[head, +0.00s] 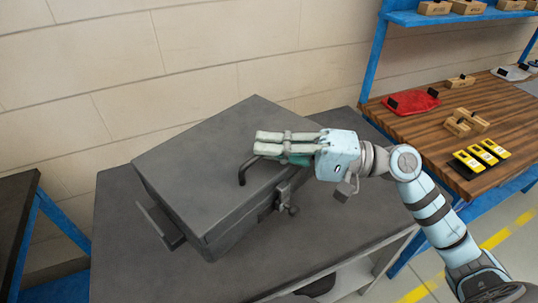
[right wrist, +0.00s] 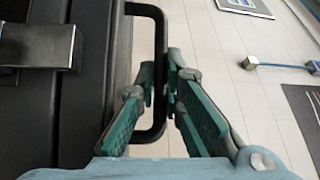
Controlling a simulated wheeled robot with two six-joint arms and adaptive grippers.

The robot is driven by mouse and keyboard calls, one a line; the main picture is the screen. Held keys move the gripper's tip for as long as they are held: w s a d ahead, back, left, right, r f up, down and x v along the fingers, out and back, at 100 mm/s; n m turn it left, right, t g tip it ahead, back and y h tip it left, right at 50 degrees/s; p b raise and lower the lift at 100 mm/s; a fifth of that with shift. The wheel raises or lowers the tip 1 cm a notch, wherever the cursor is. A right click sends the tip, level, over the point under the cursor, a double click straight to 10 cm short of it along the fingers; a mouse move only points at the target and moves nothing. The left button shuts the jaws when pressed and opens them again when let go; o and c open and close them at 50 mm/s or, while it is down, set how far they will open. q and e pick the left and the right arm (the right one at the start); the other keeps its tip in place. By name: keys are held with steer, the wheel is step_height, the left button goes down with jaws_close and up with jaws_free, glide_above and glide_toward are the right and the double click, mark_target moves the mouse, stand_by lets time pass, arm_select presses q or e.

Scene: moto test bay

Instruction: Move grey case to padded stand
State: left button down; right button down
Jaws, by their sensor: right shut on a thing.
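The grey case (head: 215,170) is a large closed box with a dark bar handle (head: 246,172) on its right side. It is over a dark grey tabletop (head: 118,255); I cannot tell whether it touches the top. My right gripper (head: 262,143) reaches in from the right and is shut on the handle. In the right wrist view, its green-padded fingers (right wrist: 160,100) lie on both sides of the black handle (right wrist: 158,30), with the case (right wrist: 95,90) at left. No padded stand can be clearly made out. My left gripper is not in view.
A dark-topped, blue-framed table (head: 15,215) stands at left. A block wall (head: 120,60) is close behind the case.

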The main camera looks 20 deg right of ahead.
step_height(320, 180, down, 15)
steer(key=b, duration=0.3)
steer(key=c, duration=2)
jaws_free()
steer(key=shift+s+f, duration=0.1)
steer(key=shift+f, duration=0.05)
steer(key=o, duration=0.3)
steer(key=shift+s, duration=0.1)
steer(key=v, duration=1.1)
steer(key=shift+d, duration=0.4)
steer(key=shift+s, duration=0.1)
